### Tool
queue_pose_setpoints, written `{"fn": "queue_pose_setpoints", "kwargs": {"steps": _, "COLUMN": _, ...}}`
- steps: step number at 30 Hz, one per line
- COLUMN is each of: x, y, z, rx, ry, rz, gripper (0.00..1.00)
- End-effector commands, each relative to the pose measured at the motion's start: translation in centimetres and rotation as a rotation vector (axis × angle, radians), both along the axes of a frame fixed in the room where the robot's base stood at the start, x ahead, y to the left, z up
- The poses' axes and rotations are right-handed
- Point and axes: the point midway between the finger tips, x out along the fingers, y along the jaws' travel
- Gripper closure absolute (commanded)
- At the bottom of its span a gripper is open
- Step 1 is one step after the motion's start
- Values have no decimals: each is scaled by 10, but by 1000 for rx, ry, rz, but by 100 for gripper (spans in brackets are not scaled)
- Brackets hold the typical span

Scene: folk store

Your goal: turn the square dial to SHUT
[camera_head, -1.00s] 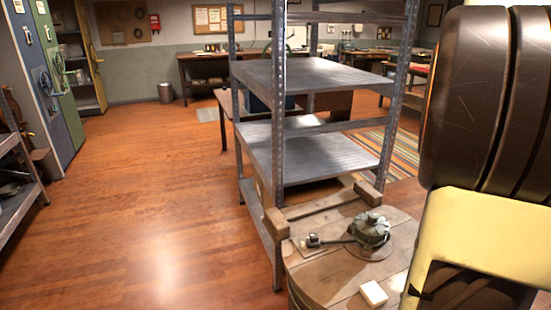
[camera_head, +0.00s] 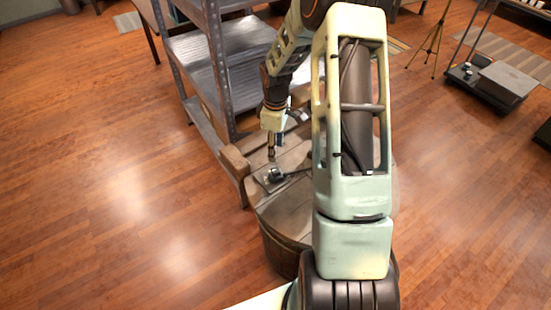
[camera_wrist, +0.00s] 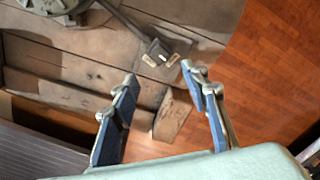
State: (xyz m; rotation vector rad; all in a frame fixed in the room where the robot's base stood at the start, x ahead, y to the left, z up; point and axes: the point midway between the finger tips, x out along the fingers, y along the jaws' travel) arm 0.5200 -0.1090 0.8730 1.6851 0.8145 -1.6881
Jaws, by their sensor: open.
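The square dial (camera_head: 276,174) is a small dark block on a plate, lying on a round wooden top (camera_head: 290,213). In the wrist view the dial (camera_wrist: 158,47) sits just beyond my fingertips, with small pale labels beside it; their words are too small to read. A dark rod leads from its plate toward a round metal fitting (camera_wrist: 45,4). My gripper (camera_head: 271,156) points down above the dial. In the wrist view my gripper (camera_wrist: 159,74) has its two blue-padded fingers wide apart, with nothing between them. My arm hides the right part of the top in the head view.
A grey metal shelf rack (camera_head: 205,60) stands close behind and left of the wooden top. A wooden block (camera_head: 234,162) rises at the top's left edge. Open wood floor (camera_head: 110,200) lies to the left. A dark wheeled trolley (camera_head: 500,82) stands at the far right.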

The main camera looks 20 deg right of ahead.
Motion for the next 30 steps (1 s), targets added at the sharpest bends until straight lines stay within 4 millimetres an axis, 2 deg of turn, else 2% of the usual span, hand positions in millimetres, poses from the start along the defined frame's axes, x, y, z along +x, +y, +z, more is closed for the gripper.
{"fn": "queue_pose_setpoints", "kwargs": {"steps": 5, "x": -1, "y": 1, "z": -24, "rx": 0, "ry": 4, "rz": 1, "gripper": 58}}
{"fn": "queue_pose_setpoints", "kwargs": {"steps": 12, "x": -1, "y": 0, "z": -67, "rx": 0, "ry": 3, "rz": -2, "gripper": 58}}
{"fn": "queue_pose_setpoints", "kwargs": {"steps": 18, "x": 0, "y": 0, "z": -93, "rx": -1, "ry": -1, "rz": -2, "gripper": 58}}
{"fn": "queue_pose_setpoints", "kwargs": {"steps": 22, "x": 0, "y": 0, "z": -102, "rx": -1, "ry": 0, "rz": -2, "gripper": 58}}
{"fn": "queue_pose_setpoints", "kwargs": {"steps": 30, "x": 1, "y": -1, "z": -105, "rx": -2, "ry": -2, "rz": -3, "gripper": 58}}
